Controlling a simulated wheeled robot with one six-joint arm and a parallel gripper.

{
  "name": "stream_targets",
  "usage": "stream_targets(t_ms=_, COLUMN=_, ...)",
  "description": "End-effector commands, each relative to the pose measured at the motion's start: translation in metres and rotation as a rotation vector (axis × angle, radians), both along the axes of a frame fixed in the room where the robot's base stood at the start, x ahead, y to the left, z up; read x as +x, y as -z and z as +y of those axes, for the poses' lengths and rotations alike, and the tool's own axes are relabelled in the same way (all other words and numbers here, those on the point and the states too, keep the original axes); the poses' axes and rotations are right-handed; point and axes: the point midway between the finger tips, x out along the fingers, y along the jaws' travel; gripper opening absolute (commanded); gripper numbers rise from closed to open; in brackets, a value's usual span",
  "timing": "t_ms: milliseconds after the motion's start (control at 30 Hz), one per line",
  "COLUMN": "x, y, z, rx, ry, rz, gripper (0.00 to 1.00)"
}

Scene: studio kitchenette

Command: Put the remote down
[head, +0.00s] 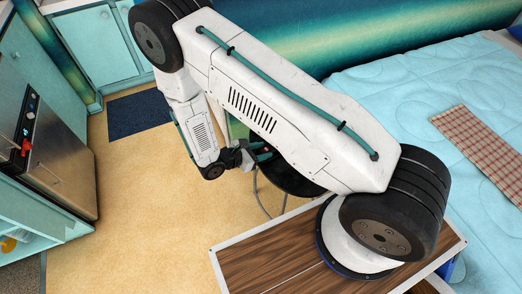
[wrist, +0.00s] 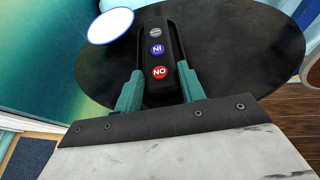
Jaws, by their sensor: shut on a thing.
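The remote (wrist: 161,48) is a long black bar with a grey, a blue and a red round button in a row. My gripper (wrist: 160,82) has teal fingers, one on each long side of the remote, and is shut on it near the red-button end. The remote lies over the round black table (wrist: 235,45); I cannot tell whether it touches the top. In the head view my gripper (head: 262,152) is at the edge of the black table (head: 290,182), which my arm partly hides.
A white disc with a blue rim (wrist: 111,25) is on the table, left of the remote. The table top right of the remote is clear. A bed (head: 420,90) with a checked cloth (head: 480,140) is at the right. Open floor (head: 150,200) lies left.

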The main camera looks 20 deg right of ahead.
Motion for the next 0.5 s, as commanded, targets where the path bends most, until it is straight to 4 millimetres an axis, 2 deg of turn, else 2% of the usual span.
stream_targets(t_ms=200, x=-0.0001, y=0.0011, z=-0.0001, rx=0.000, ry=0.000, rz=0.000, gripper=0.15)
stream_targets(t_ms=233, x=0.0000, y=0.0012, z=0.0001, rx=0.000, ry=0.000, rz=0.000, gripper=0.45)
stream_targets(t_ms=300, x=0.0000, y=0.0009, z=0.0001, rx=0.000, ry=0.000, rz=0.000, gripper=0.61)
stream_targets(t_ms=500, x=-0.0001, y=0.0009, z=0.0000, rx=0.000, ry=0.000, rz=0.000, gripper=0.61)
